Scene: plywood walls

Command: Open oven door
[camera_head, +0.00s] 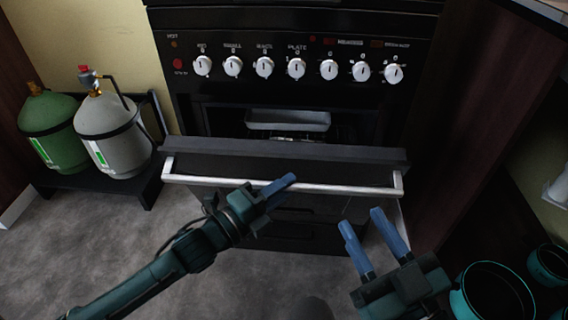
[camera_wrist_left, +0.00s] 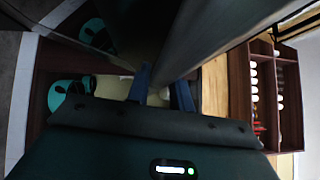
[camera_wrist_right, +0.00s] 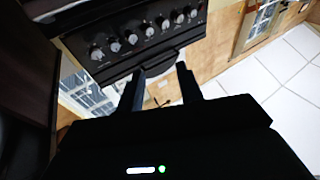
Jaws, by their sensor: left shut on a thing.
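The black oven has a door (camera_head: 230,169) that is tilted partly open, its top edge leaning out from the oven front. A silver handle bar (camera_head: 340,188) runs along the door. My left gripper (camera_head: 284,183) is at the handle, near its middle, and is shut on it. In the left wrist view the left fingers (camera_wrist_left: 160,88) reach up to a grey bar. My right gripper (camera_head: 361,228) is open and empty, in front of the door below the right end of the handle. Its spread fingers also show in the right wrist view (camera_wrist_right: 160,88).
A tray (camera_head: 288,119) sits inside the oven cavity. A row of white knobs (camera_head: 296,68) lies above. Green (camera_head: 48,128) and grey (camera_head: 112,134) gas cylinders stand on a low black stand at left. Teal-rimmed pots (camera_head: 492,292) stand at lower right. Floor in front is clear.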

